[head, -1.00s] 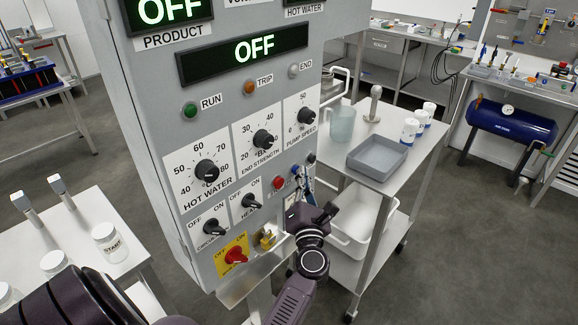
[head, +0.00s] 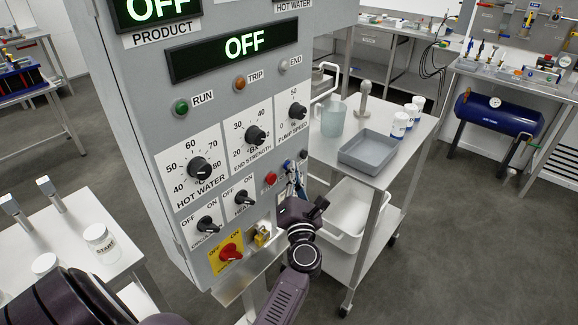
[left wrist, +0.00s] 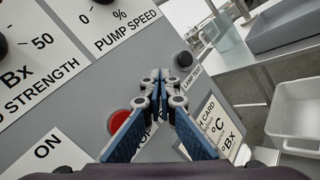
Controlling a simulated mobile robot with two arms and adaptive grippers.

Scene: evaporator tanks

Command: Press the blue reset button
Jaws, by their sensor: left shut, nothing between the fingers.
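The grey control panel (head: 150,130) stands in the middle of the head view. My left gripper (head: 290,172) is shut and empty, its fingers close to the panel's lower right. In the left wrist view its blue-sided fingers (left wrist: 160,78) meet between the red button (left wrist: 120,121) and a black button (left wrist: 183,58) labelled LAMP TEST. The blue reset button does not show clearly; the fingertips cover the spot between those two buttons. I cannot tell whether they touch the panel. My right gripper is not in view.
Below the buttons are a yellow plate with a red switch (head: 230,252) and a brass padlock (head: 262,235). Knobs such as the pump speed knob (head: 298,111) sit above. A trolley (head: 385,185) with a grey tray (head: 372,153) stands close on the right.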

